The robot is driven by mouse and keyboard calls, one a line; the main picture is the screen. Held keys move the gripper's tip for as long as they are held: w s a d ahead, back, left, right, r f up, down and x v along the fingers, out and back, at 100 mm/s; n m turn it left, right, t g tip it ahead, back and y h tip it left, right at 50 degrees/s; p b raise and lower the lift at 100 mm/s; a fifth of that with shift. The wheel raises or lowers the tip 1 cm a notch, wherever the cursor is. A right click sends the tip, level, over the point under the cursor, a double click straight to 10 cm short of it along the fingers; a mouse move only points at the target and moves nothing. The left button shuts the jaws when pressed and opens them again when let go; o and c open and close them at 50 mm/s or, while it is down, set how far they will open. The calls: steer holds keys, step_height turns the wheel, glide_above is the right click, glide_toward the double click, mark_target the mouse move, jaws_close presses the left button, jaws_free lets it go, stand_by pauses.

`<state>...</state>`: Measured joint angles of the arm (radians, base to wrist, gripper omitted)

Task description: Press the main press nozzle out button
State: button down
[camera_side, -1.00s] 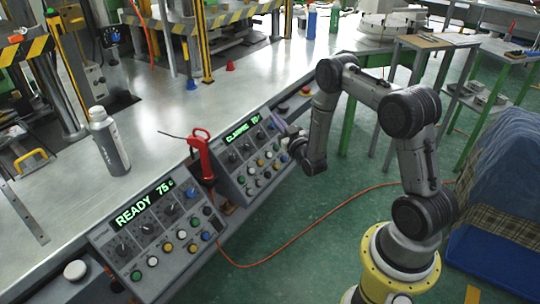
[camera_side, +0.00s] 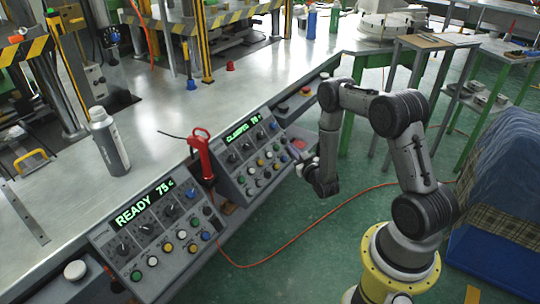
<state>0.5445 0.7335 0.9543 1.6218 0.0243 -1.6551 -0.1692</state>
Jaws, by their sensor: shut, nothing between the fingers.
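Two grey control panels stand along the bench's front edge. The near panel (camera_side: 128,242) has a green display reading "READY 75" and several coloured buttons and knobs. The far panel (camera_side: 232,173) has a green display, knobs and rows of coloured buttons. The labels are too small to read, so I cannot tell which button is the main press nozzle out button. My gripper (camera_side: 301,167) is small in view, just right of the far panel and apart from its buttons. It is shut and empty.
A red tool (camera_side: 201,153) stands between the panels, with a cable at its top. A grey bottle (camera_side: 110,145) stands on the metal bench (camera_side: 165,105). An orange hose (camera_side: 300,240) crosses the green floor. A blue covered bin (camera_side: 500,190) stands at the right.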

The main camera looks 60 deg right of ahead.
steer(key=shift+w+f, duration=1.35)
steer(key=shift+w, duration=0.25)
steer(key=shift+w+f, duration=1.35)
steer(key=shift+w, duration=0.25)
steer(key=shift+w+f, duration=0.25)
steer(key=shift+w, duration=0.1)
steer(key=shift+w+f, duration=0.3)
stand_by(0.4)
steer(key=shift+s+r, duration=0.1)
stand_by(0.3)
steer(key=shift+s+r, duration=0.45)
steer(key=shift+s, duration=0.2)
steer(key=shift+s+r, duration=1.6)
steer(key=shift+s, duration=0.25)
